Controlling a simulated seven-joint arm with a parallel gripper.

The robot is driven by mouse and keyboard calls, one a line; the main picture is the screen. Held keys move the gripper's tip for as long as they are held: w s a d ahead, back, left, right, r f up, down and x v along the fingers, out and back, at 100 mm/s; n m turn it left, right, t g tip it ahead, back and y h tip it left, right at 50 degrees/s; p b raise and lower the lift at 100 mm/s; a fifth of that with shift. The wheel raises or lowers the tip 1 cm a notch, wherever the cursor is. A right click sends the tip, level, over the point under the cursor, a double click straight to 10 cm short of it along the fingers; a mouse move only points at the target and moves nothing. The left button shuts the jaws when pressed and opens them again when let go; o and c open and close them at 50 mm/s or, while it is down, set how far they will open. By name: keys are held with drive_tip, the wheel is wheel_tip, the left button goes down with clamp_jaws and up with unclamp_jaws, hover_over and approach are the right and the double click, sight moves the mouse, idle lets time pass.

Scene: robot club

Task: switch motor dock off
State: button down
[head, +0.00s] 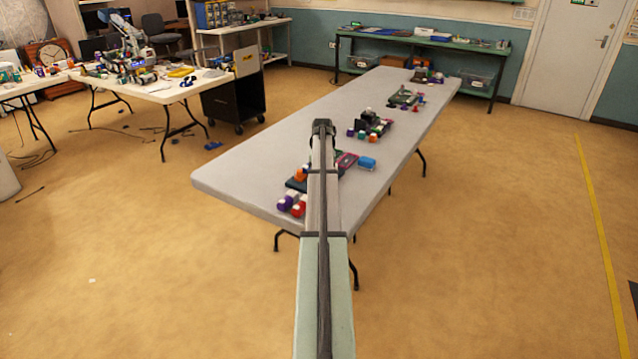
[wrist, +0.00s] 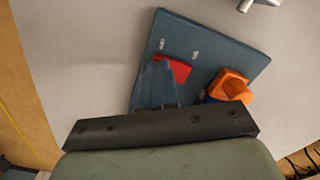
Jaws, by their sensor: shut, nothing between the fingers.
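A dark blue-grey plate (wrist: 225,50), which looks like the motor dock, lies on the table in the wrist view. It bears two small pale labels, too small to read. A red part (wrist: 181,69) sits on it, partly hidden by my gripper (wrist: 157,68). The fingers are shut with nothing between them and reach over the plate at the red part; I cannot tell whether they touch it. An orange knob-like part (wrist: 232,83) stands right of the fingers. In the head view, the dark plate (head: 295,184) shows beside my arm, which hides much of it.
Red, white and purple pieces (head: 292,206) lie at the near edge. Bare tabletop lies left of my arm.

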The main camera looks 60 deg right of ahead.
drive_tip(key=shift+r, duration=3.45)
